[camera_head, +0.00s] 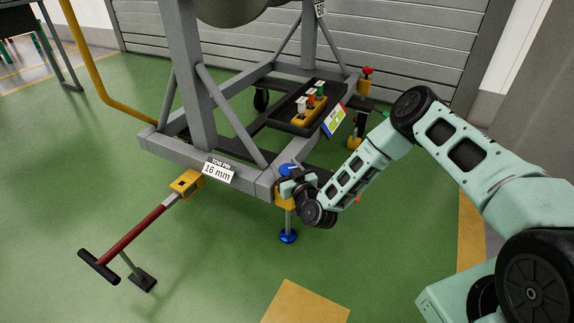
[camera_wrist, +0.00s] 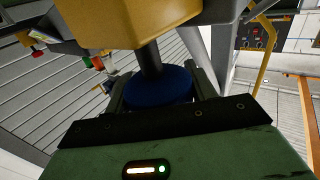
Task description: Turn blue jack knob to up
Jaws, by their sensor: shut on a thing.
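The blue jack knob (camera_head: 288,169) is a round disc on top of the yellow jack housing (camera_head: 284,200) at the stand's near right corner. My gripper (camera_head: 291,184) is at the knob, reaching in from the right, and partly covers it in the head view. In the wrist view the knob (camera_wrist: 158,88) sits between the two fingers (camera_wrist: 160,92), one on each side, and the gripper is shut on it. A dark stem (camera_wrist: 150,58) joins the knob to the yellow housing (camera_wrist: 130,22). Below the housing, the jack leg ends in a blue foot (camera_head: 288,237) at the floor.
A red tow bar (camera_head: 130,232) with a black T-handle sticks out front left from the grey stand frame (camera_head: 230,175). A "TOW PIN 16 mm" sign (camera_head: 218,170) hangs there. A tray (camera_head: 282,122) holds coloured items. A red-knobbed jack (camera_head: 366,78) stands behind.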

